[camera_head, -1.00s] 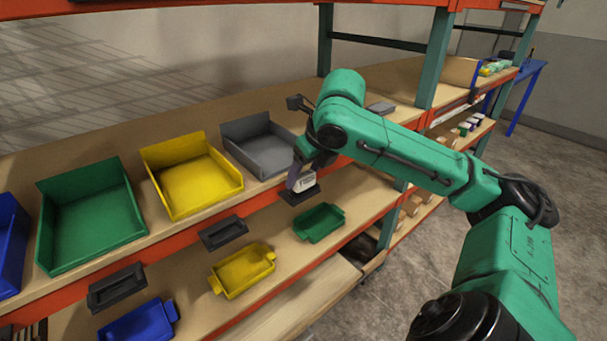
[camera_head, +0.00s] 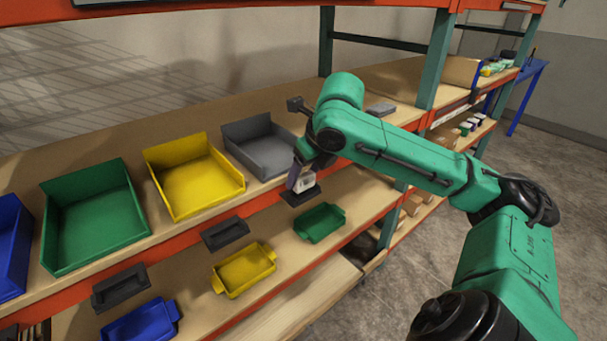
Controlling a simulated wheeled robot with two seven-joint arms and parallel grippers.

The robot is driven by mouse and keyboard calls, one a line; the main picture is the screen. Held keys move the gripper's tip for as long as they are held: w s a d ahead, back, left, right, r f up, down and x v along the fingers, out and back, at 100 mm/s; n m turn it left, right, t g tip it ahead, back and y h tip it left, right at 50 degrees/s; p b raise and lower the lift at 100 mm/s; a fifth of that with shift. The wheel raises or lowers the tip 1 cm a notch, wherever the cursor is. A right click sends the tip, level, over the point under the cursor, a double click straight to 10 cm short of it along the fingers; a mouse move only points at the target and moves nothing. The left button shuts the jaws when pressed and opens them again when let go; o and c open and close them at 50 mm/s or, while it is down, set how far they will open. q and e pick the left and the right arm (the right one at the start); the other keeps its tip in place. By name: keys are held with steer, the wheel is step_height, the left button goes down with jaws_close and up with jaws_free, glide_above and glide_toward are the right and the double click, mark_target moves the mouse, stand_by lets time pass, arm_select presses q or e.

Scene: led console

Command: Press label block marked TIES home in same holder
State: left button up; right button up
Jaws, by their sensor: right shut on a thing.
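The label block (camera_head: 304,183) is a small white piece with dark marks too small to read. It sits at a dark holder (camera_head: 301,196) on the front of the shelf, below the grey bin. My right gripper (camera_head: 297,178) is shut on the block, just above the holder. The block looks upright and at the holder's opening; I cannot tell how deep it sits. My left gripper is not in view.
Green (camera_head: 95,215), yellow (camera_head: 194,178) and grey (camera_head: 262,147) bins stand on the shelf above. Two other dark holders (camera_head: 226,233) (camera_head: 121,288) are on the shelf front and look empty. Blue, yellow (camera_head: 245,270) and green (camera_head: 320,222) trays lie on the lower shelf.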

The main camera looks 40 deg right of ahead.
steer(key=shift+f+b, duration=0.65)
steer(key=shift+f, duration=0.1)
stand_by(0.4)
steer(key=shift+s+a+f, duration=0.1)
steer(key=shift+f, duration=0.05)
stand_by(0.4)
steer(key=o, duration=1.4)
steer(key=shift+f, duration=0.15)
steer(key=shift+s, duration=0.1)
steer(key=v, duration=0.5)
steer(key=shift+r, duration=0.5)
steer(key=p+v, duration=0.2)
steer(key=v, duration=0.7)
